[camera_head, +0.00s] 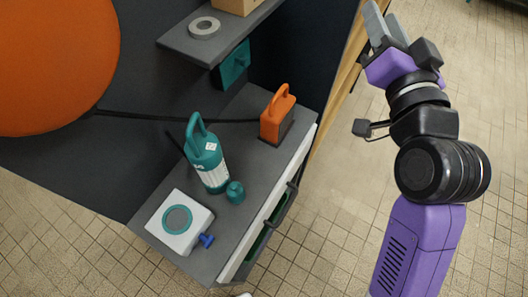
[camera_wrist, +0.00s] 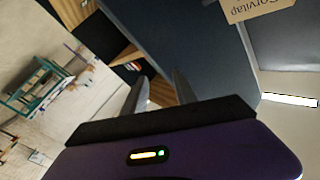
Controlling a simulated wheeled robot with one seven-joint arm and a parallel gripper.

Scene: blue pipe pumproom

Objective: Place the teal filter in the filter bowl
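The teal filter (camera_head: 206,158) stands on the grey counter, with a loop handle on top, a white label and a pale ribbed lower part. The likely filter bowl is a white square block (camera_head: 194,238) with a teal-ringed round top (camera_head: 177,219), nearer the counter's front left end. A blue valve handle (camera_head: 206,240) sticks out of its side. My gripper (camera_head: 382,20) is raised high at the upper right, well away from the filter and the bowl. In the wrist view my gripper (camera_wrist: 159,84) has its fingers apart, with nothing between them.
A small teal knobbed piece (camera_head: 235,192) stands right beside the filter. An orange handled object (camera_head: 277,117) is farther back on the counter (camera_head: 248,160). A shelf above holds a grey ring (camera_head: 204,27) and a cardboard box (camera_head: 236,4). Open tiled floor lies right of the counter.

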